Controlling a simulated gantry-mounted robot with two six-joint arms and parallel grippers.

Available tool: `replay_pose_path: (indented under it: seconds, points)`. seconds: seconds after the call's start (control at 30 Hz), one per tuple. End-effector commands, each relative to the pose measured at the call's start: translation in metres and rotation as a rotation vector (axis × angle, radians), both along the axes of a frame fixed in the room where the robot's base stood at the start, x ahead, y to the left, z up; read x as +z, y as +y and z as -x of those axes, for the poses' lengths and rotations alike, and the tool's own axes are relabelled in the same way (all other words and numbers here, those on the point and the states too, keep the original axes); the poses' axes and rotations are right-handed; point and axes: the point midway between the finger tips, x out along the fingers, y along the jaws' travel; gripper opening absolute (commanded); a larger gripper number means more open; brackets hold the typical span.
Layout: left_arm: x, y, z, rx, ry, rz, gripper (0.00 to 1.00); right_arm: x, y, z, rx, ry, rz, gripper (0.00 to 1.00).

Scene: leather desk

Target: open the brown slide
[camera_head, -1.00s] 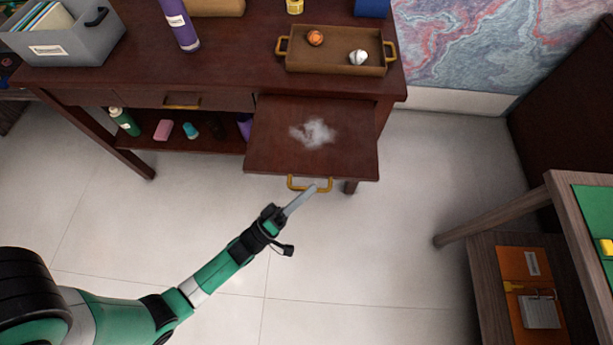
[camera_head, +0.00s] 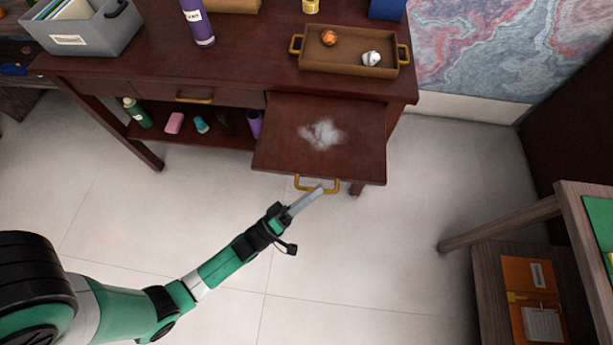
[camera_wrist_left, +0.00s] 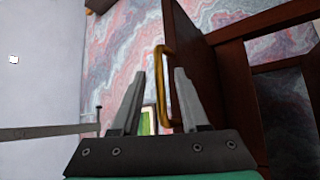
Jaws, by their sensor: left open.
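The brown slide (camera_head: 285,140) is a dark wooden board pulled out from the right front of the desk. A pale, fluffy smudge (camera_head: 322,134) lies on its top. Its gold handle (camera_head: 302,188) is on the front edge. My left gripper (camera_head: 318,190) is at the handle, its fingers overlapping the handle's right part in the head view. In the left wrist view the fingers (camera_wrist_left: 160,74) are open, with the handle (camera_wrist_left: 161,85) showing between them, close to the right finger. I cannot tell whether they touch it. My right gripper is not in view.
The desk top (camera_head: 240,65) carries a brown tray (camera_head: 330,66) with two small balls, a purple bottle (camera_head: 198,22) and a grey file box (camera_head: 95,35). A closed drawer (camera_head: 160,92) is left of the slide. A shelf unit (camera_head: 485,262) stands at right. The floor in front is clear.

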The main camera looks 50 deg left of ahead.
Motion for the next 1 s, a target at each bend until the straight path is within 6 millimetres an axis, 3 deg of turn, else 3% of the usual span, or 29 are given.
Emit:
replay_pose_path:
  seconds: [0.27, 0.6, 0.7, 1.0]
  points:
    - [-0.006, 0.002, 0.014, 0.003, 0.003, 0.000, 0.44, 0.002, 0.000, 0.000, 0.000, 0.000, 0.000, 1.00]
    - [-0.037, 0.006, 0.087, 0.007, 0.003, 0.002, 0.44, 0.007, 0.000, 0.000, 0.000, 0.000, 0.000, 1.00]
    - [-0.041, 0.006, 0.099, 0.007, 0.002, 0.000, 0.44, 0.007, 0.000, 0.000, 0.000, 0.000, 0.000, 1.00]
    - [-0.045, 0.004, 0.107, 0.000, 0.000, 0.001, 0.44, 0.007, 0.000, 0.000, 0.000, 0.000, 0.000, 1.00]
